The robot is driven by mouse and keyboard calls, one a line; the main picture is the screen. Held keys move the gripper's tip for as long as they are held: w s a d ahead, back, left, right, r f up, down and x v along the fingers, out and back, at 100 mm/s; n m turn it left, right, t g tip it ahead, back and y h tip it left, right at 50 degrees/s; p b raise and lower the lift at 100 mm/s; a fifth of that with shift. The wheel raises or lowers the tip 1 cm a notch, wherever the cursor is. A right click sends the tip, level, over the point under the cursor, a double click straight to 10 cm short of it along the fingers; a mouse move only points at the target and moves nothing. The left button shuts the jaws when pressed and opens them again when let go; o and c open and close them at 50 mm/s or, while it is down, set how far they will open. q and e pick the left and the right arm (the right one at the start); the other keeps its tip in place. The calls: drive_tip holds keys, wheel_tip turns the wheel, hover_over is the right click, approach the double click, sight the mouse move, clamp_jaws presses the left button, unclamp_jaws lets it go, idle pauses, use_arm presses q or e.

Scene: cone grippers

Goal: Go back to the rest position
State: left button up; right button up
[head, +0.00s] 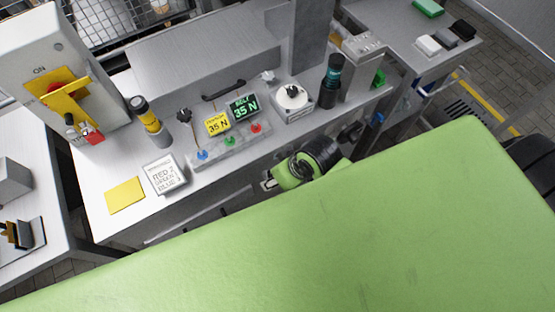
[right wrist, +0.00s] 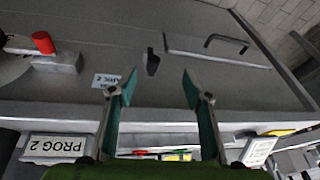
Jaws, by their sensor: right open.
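My right gripper (right wrist: 159,82) shows in the right wrist view with its two teal-padded fingers spread apart. Nothing is between them, and a grey panel lies beyond the fingertips. In the head view, a large green surface fills the lower part and hides much of the scene. A green and black arm part of mine (head: 305,163) shows just above it, near the bench's front edge; its gripper cannot be made out clearly there. My left gripper is not in view.
The grey bench carries a yellow display (head: 217,123), a green display (head: 243,106), a white round device (head: 292,98) and a dark cylinder (head: 332,82). The wrist view shows a red knob (right wrist: 44,43) and a black handle (right wrist: 227,40).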

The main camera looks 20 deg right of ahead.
drive_tip(key=s+d+f, duration=0.2)
drive_tip(key=f, duration=0.6)
drive_tip(key=s+d+f+m+g+h, duration=0.1)
drive_tip(key=s+d+f, duration=0.1)
drive_tip(key=f, duration=0.6)
drive_tip(key=s+d+f, duration=0.2)
drive_tip(key=s+f, duration=0.1)
drive_tip(key=f, duration=0.5)
drive_tip(key=s+d+f+g, duration=0.1)
drive_tip(key=s+f, duration=0.5)
drive_tip(key=s, duration=0.4)
drive_tip(key=s+d+f+h, duration=0.1)
drive_tip(key=s+d+f, duration=0.1)
drive_tip(key=s+f, duration=0.5)
drive_tip(key=s, duration=0.3)
drive_tip(key=shift+s+d+g, duration=0.3)
drive_tip(key=shift+g, duration=0.1)
drive_tip(key=shift+f, duration=0.1)
